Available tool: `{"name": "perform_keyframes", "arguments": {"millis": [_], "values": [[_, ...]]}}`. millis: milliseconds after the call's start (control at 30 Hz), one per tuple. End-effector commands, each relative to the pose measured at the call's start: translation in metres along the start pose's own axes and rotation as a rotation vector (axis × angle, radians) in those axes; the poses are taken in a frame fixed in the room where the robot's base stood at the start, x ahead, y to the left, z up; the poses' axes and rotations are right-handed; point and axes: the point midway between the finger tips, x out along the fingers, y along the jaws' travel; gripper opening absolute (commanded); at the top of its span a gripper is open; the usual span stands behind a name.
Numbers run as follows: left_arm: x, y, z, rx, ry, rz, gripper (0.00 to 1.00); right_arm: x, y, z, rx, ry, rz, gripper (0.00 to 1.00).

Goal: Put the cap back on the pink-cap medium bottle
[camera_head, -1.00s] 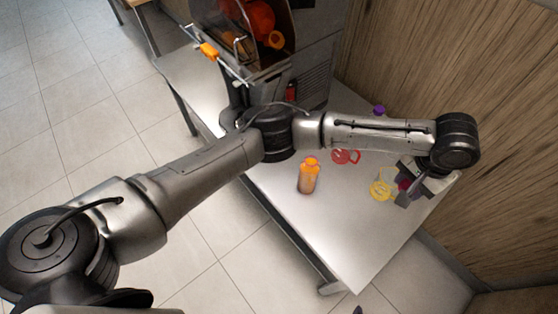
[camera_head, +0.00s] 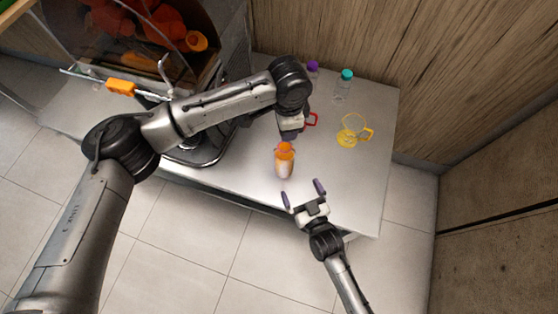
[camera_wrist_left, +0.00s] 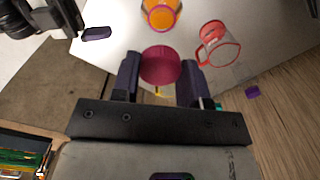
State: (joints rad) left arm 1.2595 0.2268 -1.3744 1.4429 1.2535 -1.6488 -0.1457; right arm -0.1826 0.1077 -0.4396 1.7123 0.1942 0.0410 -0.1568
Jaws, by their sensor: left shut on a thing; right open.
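A small bottle (camera_head: 284,166) with a bright orange top and a paler body stands upright on the table (camera_head: 340,190). Its orange round top also shows at the upper edge of the left wrist view (camera_wrist_left: 161,13). My left gripper (camera_head: 291,128) is just behind the bottle in the head view. In the left wrist view it is shut on a pink cap (camera_wrist_left: 160,66), which is apart from the bottle. I cannot make out the cap in the head view. My right gripper (camera_head: 303,191) is open and empty, in front of the bottle near the table's front edge.
A red mug (camera_head: 311,119) stands behind the bottle, partly hidden by my left gripper. A yellow mug (camera_head: 354,131) is to the right. A teal-capped bottle (camera_head: 343,86) and a purple-capped bottle (camera_head: 313,69) stand near the wall. The juicer (camera_head: 215,130) is at left.

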Motion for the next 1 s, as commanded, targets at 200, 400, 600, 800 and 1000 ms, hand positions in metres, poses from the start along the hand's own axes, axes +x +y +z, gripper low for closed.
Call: {"name": "perform_keyframes", "arguments": {"millis": [200, 400, 600, 800, 1000], "values": [[0.0, -0.001, 0.0, 0.113, 0.0, 0.0, 0.19, 0.0, 0.001, -0.005, -0.016, 0.032, 0.005, 0.99], [0.0, -0.001, 0.0, 0.132, 0.0, 0.0, 0.19, 0.0, 0.001, -0.005, -0.018, 0.031, 0.005, 0.99], [0.0, -0.001, 0.0, 0.13, 0.0, 0.0, 0.19, 0.0, 0.001, -0.005, -0.018, 0.03, 0.005, 0.99], [0.0, -0.001, 0.0, 0.129, 0.0, 0.0, 0.19, 0.011, 0.001, -0.005, -0.018, 0.03, 0.005, 0.99], [0.0, -0.001, 0.0, 0.129, 0.0, 0.0, 0.19, 0.042, 0.001, -0.007, -0.017, 0.031, 0.005, 0.99]]}}
